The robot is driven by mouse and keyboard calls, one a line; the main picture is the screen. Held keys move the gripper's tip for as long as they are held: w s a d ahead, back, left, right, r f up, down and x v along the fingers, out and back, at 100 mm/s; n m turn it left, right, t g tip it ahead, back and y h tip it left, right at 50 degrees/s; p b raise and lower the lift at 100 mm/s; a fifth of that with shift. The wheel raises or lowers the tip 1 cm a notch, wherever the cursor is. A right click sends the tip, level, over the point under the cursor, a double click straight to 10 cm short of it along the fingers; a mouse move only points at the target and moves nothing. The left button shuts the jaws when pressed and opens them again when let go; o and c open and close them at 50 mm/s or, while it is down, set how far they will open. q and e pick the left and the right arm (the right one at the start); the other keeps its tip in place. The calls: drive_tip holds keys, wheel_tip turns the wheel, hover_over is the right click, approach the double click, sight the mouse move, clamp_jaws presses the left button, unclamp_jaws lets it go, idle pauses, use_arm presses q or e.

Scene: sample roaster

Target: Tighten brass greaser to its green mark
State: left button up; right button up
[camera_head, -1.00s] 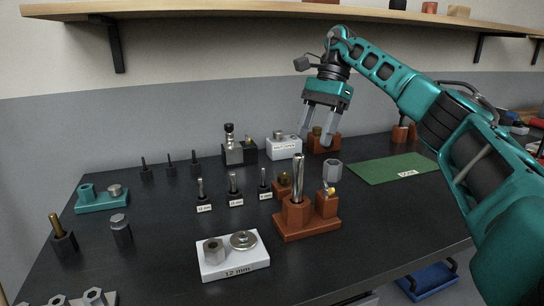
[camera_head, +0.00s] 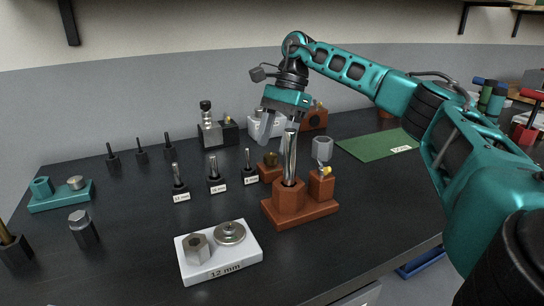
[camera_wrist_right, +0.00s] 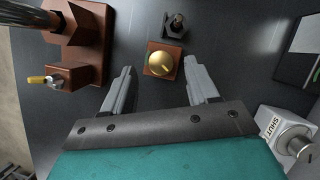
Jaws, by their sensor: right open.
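The brass greaser (camera_wrist_right: 161,64) is a round brass cap on a small brown block, seen from above in the right wrist view. In the head view the greaser (camera_head: 270,159) sits behind the brown stand with the steel rod. My right gripper (camera_head: 276,137) is open and points down above the greaser. In the wrist view its two fingers (camera_wrist_right: 160,72) appear on either side of the cap, apart from it, with nothing between them. My left gripper is not in view.
A brown stand with a tall steel rod (camera_head: 290,160) is close in front of the greaser. A small dark post (camera_wrist_right: 175,25) stands beside it. A white block marked SHUT (camera_wrist_right: 283,132) is at the wrist view's right. A green mat (camera_head: 370,146) lies to the right.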

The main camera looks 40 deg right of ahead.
sight(271, 160)
drive_tip(key=shift+x, duration=1.45)
drive_tip(key=c, duration=1)
drive_tip(key=shift+c, duration=0.2)
